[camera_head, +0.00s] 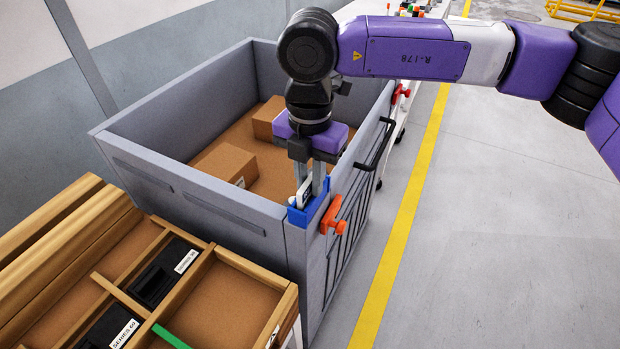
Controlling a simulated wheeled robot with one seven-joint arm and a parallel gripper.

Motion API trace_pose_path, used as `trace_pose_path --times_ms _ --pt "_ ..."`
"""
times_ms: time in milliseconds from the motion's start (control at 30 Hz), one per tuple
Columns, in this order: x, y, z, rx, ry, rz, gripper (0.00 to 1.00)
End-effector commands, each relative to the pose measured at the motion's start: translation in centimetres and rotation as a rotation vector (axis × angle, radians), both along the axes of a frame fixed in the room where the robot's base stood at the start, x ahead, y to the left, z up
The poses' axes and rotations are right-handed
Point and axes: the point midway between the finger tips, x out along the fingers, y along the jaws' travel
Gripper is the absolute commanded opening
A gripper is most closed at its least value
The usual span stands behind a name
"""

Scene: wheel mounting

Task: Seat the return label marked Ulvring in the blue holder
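A small white label (304,192) with a dark marking sits between my gripper's fingers. Its print is too small to read, so I cannot tell if it says Ulvring. The blue holder (312,208) is on the top corner of the grey bin, beside an orange clamp knob. My gripper (311,190) points straight down over the holder, its fingers on either side of the label. The label's lower edge is at the holder; I cannot tell how deep it sits. The fingers hide part of both.
The grey bin (190,205) holds cardboard boxes (227,164). A black handle (377,145) and an orange knob (336,216) are on its right side. A wooden tray (228,297) with black labelled items stands at front left. The floor at right is clear beyond a yellow line.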

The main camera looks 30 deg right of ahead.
Motion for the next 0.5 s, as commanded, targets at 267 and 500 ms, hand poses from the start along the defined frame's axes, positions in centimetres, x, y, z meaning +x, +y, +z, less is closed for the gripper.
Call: trace_pose_path --times_ms 267,500 --pt "-0.06 -0.02 -0.02 0.0 0.002 0.0 0.32" --pt "0.01 -0.04 0.8 -0.001 0.0 0.0 0.32"
